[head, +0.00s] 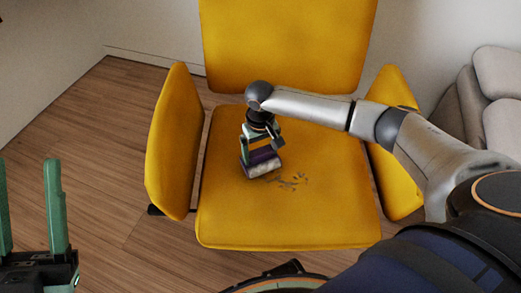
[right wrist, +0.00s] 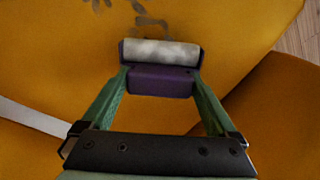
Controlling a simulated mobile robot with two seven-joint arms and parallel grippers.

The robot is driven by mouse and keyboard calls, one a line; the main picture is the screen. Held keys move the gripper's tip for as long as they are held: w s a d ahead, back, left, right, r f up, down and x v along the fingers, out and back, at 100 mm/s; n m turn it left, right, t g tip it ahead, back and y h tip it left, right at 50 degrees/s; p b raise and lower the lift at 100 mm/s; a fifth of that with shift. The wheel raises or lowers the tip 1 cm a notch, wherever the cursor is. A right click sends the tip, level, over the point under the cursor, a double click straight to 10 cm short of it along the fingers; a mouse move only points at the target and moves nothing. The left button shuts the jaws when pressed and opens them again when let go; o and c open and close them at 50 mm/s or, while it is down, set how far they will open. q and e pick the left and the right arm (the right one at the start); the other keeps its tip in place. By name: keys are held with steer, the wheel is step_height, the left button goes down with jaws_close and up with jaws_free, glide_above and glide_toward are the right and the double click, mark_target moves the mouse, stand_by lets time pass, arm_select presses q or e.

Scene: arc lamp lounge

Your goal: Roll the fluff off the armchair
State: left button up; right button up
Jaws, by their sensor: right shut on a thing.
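The yellow armchair (head: 290,215) stands in the middle of the head view. Grey fluff (head: 292,181) lies in a small patch on its seat, and some shows at the top of the right wrist view (right wrist: 148,20). My right gripper (head: 262,155) is shut on the purple body of a lint roller (right wrist: 160,80). The roller's pale, mottled cylinder (head: 264,169) is at the seat, just left of the fluff; whether it touches the fabric I cannot tell. My left gripper (head: 32,215) is open and empty at the lower left, over the floor.
The armchair's armrests (head: 172,140) rise on both sides of the seat, and its backrest (head: 290,45) stands behind. My right arm passes over the right armrest. A grey sofa (head: 490,95) is at the right. Wooden floor (head: 95,150) is clear at the left.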

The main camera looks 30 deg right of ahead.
mark_target(274, 163)
steer(key=shift+f, duration=0.35)
steer(key=shift+s+d+r+p, duration=0.2)
steer(key=shift+s+d+p, duration=0.1)
steer(key=shift+p, duration=0.45)
steer(key=shift+s+d+p, duration=0.4)
steer(key=shift+s+p, duration=0.1)
steer(key=shift+p, duration=0.3)
steer(key=shift+s+d+p, duration=0.5)
steer(key=shift+s+p, duration=0.05)
steer(key=shift+p, duration=0.3)
steer(key=shift+s+d, duration=0.1)
steer(key=shift+s, duration=0.05)
